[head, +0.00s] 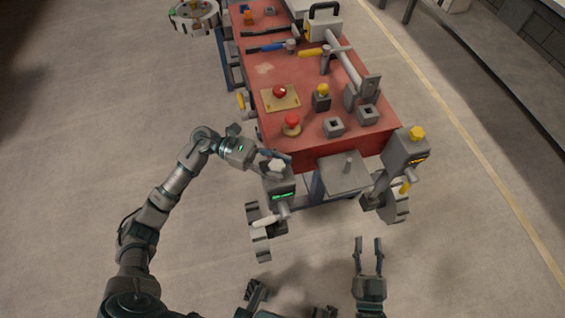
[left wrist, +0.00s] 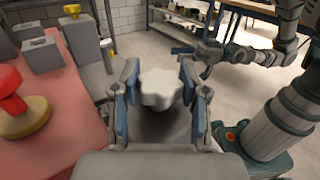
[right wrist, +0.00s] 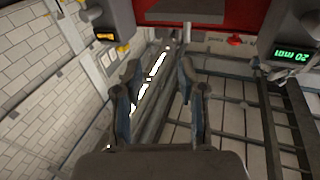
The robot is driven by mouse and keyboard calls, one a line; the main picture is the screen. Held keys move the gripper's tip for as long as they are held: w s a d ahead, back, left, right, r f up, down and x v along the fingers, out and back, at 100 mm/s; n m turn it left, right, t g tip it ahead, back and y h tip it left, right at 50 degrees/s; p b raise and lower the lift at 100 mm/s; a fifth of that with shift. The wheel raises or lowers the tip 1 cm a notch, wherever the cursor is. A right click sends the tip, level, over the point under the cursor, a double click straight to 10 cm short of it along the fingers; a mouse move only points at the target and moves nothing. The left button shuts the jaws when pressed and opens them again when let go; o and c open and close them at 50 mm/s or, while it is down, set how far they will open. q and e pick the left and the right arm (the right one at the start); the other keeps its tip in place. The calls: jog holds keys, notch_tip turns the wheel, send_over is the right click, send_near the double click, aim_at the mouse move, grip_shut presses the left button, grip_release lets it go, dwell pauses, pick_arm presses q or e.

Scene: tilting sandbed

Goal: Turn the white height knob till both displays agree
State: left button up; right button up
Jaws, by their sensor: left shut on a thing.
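The white height knob (head: 276,166) sits on top of the left grey unit (head: 279,186). In the left wrist view the lobed knob (left wrist: 159,88) is between the fingers of my left gripper (left wrist: 160,105), which is shut on it. The left gripper (head: 272,160) also shows in the head view, partly covering the knob. The left unit's green display (head: 283,196) is lit; in the right wrist view the display (right wrist: 292,54) appears upside down, possibly "LOW 02". The right unit's display (head: 419,160) glows orange, unreadable. My right gripper (head: 368,240) is open and empty, below the units.
A red sandbed table (head: 275,75) carries red buttons, grey blocks and tools. A yellow knob (head: 418,132) tops the right unit. Handwheels (head: 259,232) hang at the table's front corners. Open floor lies to the left.

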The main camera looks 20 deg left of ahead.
pick_arm(q)
jog(key=shift+w+f+m+g+b, duration=0.1)
jog(key=shift+f+m+g+b, duration=0.2)
jog(key=shift+m+g+b, duration=0.35)
jog(key=shift+r+g, duration=0.15)
jog(key=shift+g, duration=0.4)
pick_arm(e)
jog(key=shift+s+r+m+t+y, duration=0.1)
jog(key=shift+s+r+t, duration=0.15)
jog(key=shift+r+t, duration=0.55)
jog(key=shift+s+r+m+t+y, duration=0.1)
jog(key=shift+s+r+t, duration=0.15)
jog(key=shift+r+t, duration=0.5)
jog(key=shift+s+r+m+t+y, duration=0.1)
jog(key=shift+s+r+t, duration=0.15)
jog(key=shift+r+t, duration=0.55)
jog(key=shift+r, duration=0.15)
pick_arm(q)
jog(key=o, duration=1.1)
jog(key=shift+a, duration=0.1)
jog(key=shift+o, duration=0.2)
jog(key=shift+a, duration=0.25)
pick_arm(e)
jog(key=shift+w+a, duration=0.2)
jog(key=shift+a, duration=0.15)
jog(key=shift+s, duration=0.1)
